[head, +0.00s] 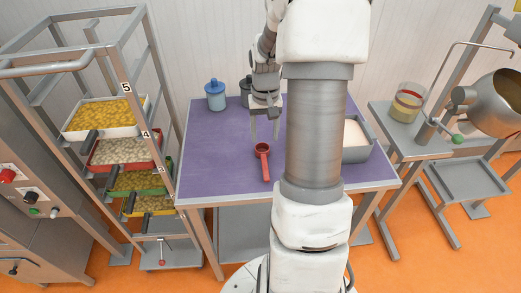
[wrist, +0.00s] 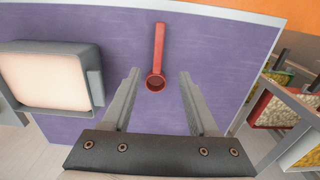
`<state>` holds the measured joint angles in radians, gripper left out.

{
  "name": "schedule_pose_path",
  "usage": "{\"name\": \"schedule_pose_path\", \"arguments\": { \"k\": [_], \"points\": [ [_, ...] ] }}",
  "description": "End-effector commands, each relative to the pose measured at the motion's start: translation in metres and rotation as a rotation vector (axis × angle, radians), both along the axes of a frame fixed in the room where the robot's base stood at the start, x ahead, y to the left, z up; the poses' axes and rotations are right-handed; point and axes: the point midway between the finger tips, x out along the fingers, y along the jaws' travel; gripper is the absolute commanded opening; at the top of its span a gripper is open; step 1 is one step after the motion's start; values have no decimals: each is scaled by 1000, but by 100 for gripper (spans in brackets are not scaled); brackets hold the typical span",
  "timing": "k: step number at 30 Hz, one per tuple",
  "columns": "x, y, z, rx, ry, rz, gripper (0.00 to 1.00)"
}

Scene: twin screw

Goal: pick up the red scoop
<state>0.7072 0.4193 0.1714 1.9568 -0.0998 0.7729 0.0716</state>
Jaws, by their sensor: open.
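The red scoop (head: 262,158) lies on the purple table top, its handle pointing to the near edge in the head view. In the wrist view the red scoop (wrist: 157,70) has its round cup nearest the fingers and its handle pointing away to the table edge. My gripper (head: 265,137) is open and empty above the table, just behind the cup in the head view. In the wrist view the cup shows between the two spread fingers of my gripper (wrist: 160,78), and neither finger appears to touch it.
A grey bin with pale contents (head: 357,140) stands on the table right of my arm. A blue jar (head: 215,95) and a dark jar (head: 246,88) stand at the back. A rack of food trays (head: 125,150) is at left. The purple table top (head: 212,155) around the scoop is clear.

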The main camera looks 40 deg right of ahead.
Motion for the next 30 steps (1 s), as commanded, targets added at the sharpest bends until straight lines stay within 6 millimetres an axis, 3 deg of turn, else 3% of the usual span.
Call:
{"name": "schedule_pose_path", "arguments": {
  "k": [9, 20, 30],
  "points": [
    [-1, 1, -65, 3, 4, 1, 60],
    [-1, 0, -91, 2, 3, 0, 60],
    [-1, -4, -131, 2, 3, 0, 60]
  ]
}}
